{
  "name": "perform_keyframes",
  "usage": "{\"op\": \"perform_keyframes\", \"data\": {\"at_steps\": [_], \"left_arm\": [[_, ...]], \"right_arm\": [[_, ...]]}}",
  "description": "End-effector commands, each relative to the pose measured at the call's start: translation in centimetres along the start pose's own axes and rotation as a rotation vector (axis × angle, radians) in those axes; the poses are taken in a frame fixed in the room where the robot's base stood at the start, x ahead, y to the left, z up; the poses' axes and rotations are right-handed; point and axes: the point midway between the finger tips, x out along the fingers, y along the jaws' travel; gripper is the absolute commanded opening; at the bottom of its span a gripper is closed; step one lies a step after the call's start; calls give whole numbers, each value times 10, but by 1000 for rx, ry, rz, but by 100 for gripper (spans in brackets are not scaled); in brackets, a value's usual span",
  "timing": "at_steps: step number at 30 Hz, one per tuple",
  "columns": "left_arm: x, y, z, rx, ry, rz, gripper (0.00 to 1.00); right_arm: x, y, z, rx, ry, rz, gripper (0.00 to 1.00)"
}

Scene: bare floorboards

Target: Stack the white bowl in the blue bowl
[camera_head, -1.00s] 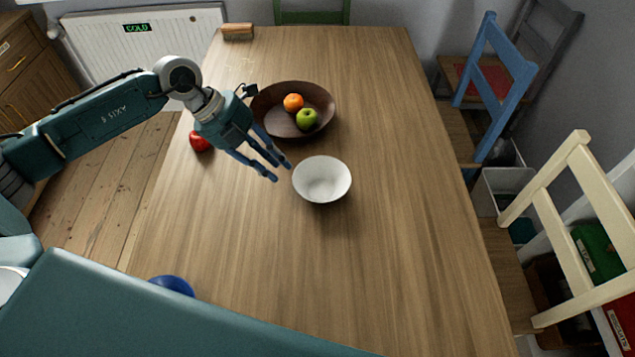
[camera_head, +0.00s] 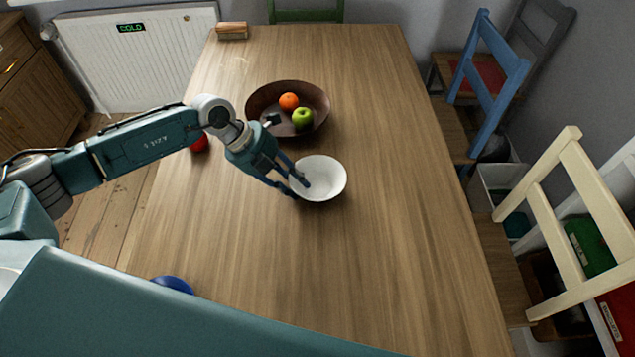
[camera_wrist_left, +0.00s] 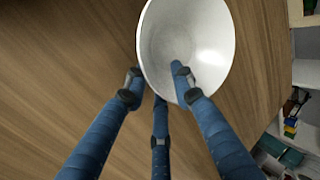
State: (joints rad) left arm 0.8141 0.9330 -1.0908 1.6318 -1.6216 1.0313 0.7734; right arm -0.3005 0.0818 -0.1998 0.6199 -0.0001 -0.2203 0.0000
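The white bowl (camera_head: 326,182) stands upright and empty on the wooden table, and fills the top of the left wrist view (camera_wrist_left: 205,45). My left gripper (camera_head: 300,188) is at the bowl's left rim, its fingers apart. In the wrist view, one finger of the gripper (camera_wrist_left: 157,95) reaches over the rim into the bowl and the other two are outside it. I cannot tell whether any finger touches the rim. The blue bowl (camera_head: 173,284) is at the table's near left, mostly hidden behind my own teal body. My right gripper is not in view.
A brown bowl (camera_head: 262,104) with an orange (camera_head: 289,101) and a green apple (camera_head: 302,117) stands just behind the white bowl. A red fruit (camera_head: 200,144) is partly behind my left arm. The table's middle and right are clear. Chairs stand along the right edge.

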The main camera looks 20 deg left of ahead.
Motion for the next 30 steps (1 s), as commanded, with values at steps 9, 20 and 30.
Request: {"op": "perform_keyframes", "data": {"at_steps": [9, 20, 30], "left_arm": [[-1, -1, 1, 1, -2, -3, 0], [-9, -6, 2, 1, -3, -3, 0], [-66, -41, 2, 5, -7, -5, 0]], "right_arm": [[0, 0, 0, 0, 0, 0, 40], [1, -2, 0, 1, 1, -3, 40], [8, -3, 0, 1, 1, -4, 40]]}}
